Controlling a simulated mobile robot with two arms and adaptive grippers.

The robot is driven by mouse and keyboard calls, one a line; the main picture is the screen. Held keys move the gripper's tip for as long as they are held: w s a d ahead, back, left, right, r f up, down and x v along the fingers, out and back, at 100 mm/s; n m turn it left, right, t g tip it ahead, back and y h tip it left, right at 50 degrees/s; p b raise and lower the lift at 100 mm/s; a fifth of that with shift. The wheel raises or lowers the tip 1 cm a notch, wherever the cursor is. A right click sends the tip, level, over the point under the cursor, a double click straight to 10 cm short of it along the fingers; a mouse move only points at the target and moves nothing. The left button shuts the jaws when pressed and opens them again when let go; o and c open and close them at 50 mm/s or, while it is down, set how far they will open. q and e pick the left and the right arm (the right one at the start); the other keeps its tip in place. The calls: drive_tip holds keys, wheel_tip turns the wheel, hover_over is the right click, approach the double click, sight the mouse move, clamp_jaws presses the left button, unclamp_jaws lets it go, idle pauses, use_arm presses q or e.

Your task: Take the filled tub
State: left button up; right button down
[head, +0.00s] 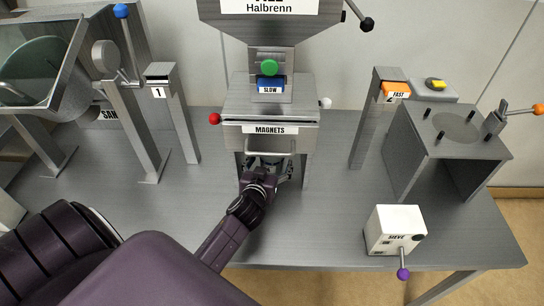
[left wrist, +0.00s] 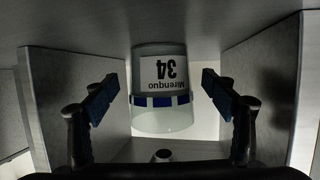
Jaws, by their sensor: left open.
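The tub (left wrist: 162,90) stands ahead of my left gripper in the left wrist view, where the picture appears upside down. It has a white label reading 34, a blue-and-white band and a clear part at its rim end. The part behind the label looks grey. My left gripper (left wrist: 166,104) is open, its two dark blue finger pads on either side of the tub, with gaps visible. In the head view the left gripper (head: 268,174) reaches under the MAGNETS housing (head: 270,138), which largely hides the tub. The right gripper is not in view.
Side walls flank the tub closely, one on the left (left wrist: 75,75) and one on the right (left wrist: 262,65). A white SIEVE box (head: 390,225) and a grey stand (head: 440,150) are on the right. The bench (head: 320,225) is clear in front of the machine.

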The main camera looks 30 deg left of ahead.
use_arm(q)
drive_tip(key=x, duration=0.2)
drive_tip(key=shift+w+a+f, duration=0.1)
drive_tip(key=shift+w+f, duration=0.1)
drive_tip(key=shift+r, duration=0.15)
drive_tip(key=c, duration=1.6)
